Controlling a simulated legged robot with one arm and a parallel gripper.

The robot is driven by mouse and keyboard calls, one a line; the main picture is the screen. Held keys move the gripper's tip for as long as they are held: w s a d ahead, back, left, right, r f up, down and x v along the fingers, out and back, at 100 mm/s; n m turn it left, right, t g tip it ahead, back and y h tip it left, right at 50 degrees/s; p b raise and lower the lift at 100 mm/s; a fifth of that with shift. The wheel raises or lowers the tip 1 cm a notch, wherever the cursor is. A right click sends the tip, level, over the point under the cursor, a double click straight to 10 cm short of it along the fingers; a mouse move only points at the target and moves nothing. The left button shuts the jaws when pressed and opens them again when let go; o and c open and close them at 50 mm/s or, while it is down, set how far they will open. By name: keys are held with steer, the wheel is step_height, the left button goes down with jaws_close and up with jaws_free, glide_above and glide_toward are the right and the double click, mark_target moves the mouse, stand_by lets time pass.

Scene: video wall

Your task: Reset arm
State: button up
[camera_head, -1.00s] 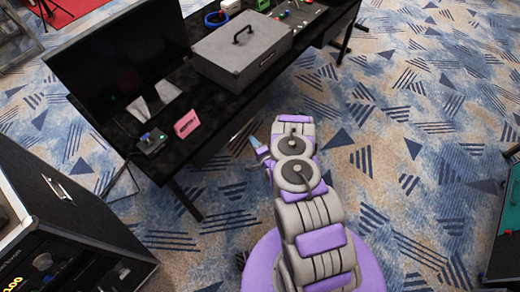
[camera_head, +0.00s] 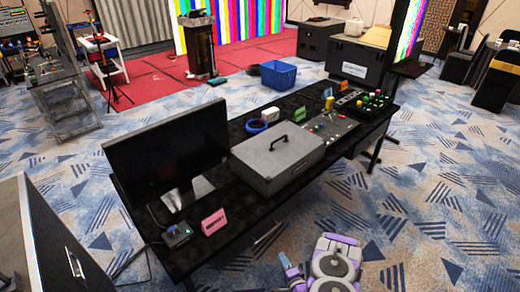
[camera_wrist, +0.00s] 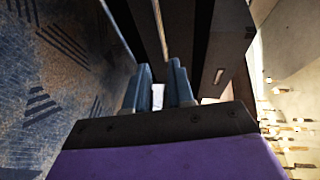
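My arm (camera_head: 335,265) is purple and pale grey and shows at the bottom of the head view, in front of the black table (camera_head: 243,238). Its blue finger part shows just left of the arm's joint, and little of the gripper is seen there. In the wrist view my gripper (camera_wrist: 159,66) has two blue fingers standing apart with a gap between them. Nothing is held between them; a small bright patch shows behind the gap.
The table carries a monitor (camera_head: 168,150), a grey case (camera_head: 278,157), a pink sign (camera_head: 214,222), a small joystick box (camera_head: 177,235) and a button panel (camera_head: 362,101). A blue crate (camera_head: 270,75) stands beyond. A dark cabinet (camera_head: 70,250) is at lower left. Carpet at right is open.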

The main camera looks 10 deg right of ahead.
steer(key=w+a+r+n+g, duration=0.2)
steer(key=w+r+n+g, duration=0.25)
steer(key=w+r, duration=0.55)
steer(key=s+r+n+g+h, duration=0.1)
steer(key=s+r+n+g, duration=0.15)
steer(key=r, duration=0.45)
steer(key=s+r+n+g+h, duration=0.1)
steer(key=s+r+n, duration=0.15)
steer(key=r, duration=0.55)
steer(key=s+r+n+g, duration=0.1)
steer(key=s+r+g, duration=0.2)
steer(key=s+r, duration=0.4)
steer(key=s+r+n+g+h, duration=0.1)
steer(key=s+r, duration=0.7)
steer(key=s, duration=1.3)
steer(key=s+a+r+n+g, duration=0.1)
steer(key=s+r+n+g, duration=0.2)
steer(key=s, duration=1.2)
step_height(320, 180, up, 5)
steer(key=shift+r+g+h, duration=0.2)
steer(key=shift+g+h, duration=0.1)
steer(key=shift+g, duration=0.8)
